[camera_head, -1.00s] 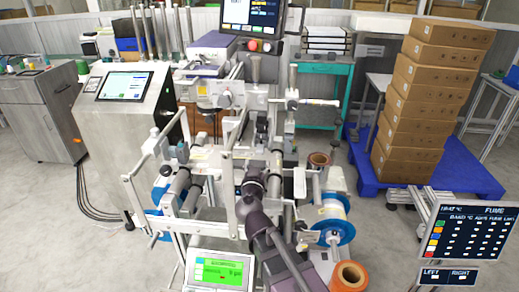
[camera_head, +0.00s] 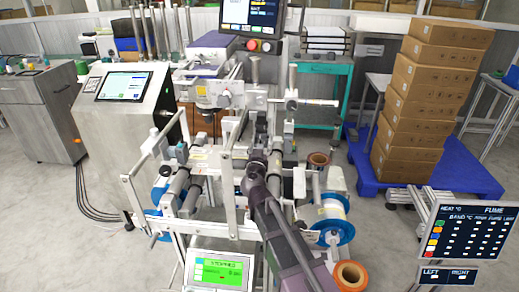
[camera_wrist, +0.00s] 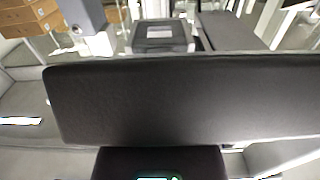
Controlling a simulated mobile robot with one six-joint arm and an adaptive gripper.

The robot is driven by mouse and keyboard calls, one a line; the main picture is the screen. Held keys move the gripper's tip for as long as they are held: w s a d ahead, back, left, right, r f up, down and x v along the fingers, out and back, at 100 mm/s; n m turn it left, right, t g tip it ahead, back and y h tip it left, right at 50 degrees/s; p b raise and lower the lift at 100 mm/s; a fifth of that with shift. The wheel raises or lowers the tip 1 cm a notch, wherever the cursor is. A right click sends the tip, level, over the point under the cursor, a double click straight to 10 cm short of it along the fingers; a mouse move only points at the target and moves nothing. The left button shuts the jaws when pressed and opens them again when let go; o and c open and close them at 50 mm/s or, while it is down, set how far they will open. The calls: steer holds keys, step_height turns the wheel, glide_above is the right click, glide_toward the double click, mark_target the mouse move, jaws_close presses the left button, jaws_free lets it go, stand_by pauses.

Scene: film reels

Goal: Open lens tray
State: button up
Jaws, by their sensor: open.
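My gripper (camera_wrist: 160,163) shows at the bottom of the wrist view as a black body with a small teal light. Its fingertips are not clear there. A wide, dark, flat panel (camera_wrist: 185,100) fills the middle of the wrist view, very close to the camera. I cannot tell whether it is the lens tray. A dark box with a grey label (camera_wrist: 160,35) lies beyond it. In the head view my purple and grey arm reaches up into the middle of the grey machine (camera_head: 228,150), among its rollers and bars. No lens tray is clearly recognisable there.
Rollers and upright bars crowd my arm's end. A blue reel (camera_head: 333,231) and an orange roll (camera_head: 350,275) are to its right. A green-screened unit (camera_head: 221,268) is in front.

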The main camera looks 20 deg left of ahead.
steer(key=shift+c, duration=0.2)
jaws_close()
steer(key=v, duration=0.6)
steer(key=shift+s+d, duration=0.15)
steer(key=shift+s, duration=0.4)
steer(key=shift+o, duration=0.2)
jaws_free()
steer(key=shift+s, duration=0.15)
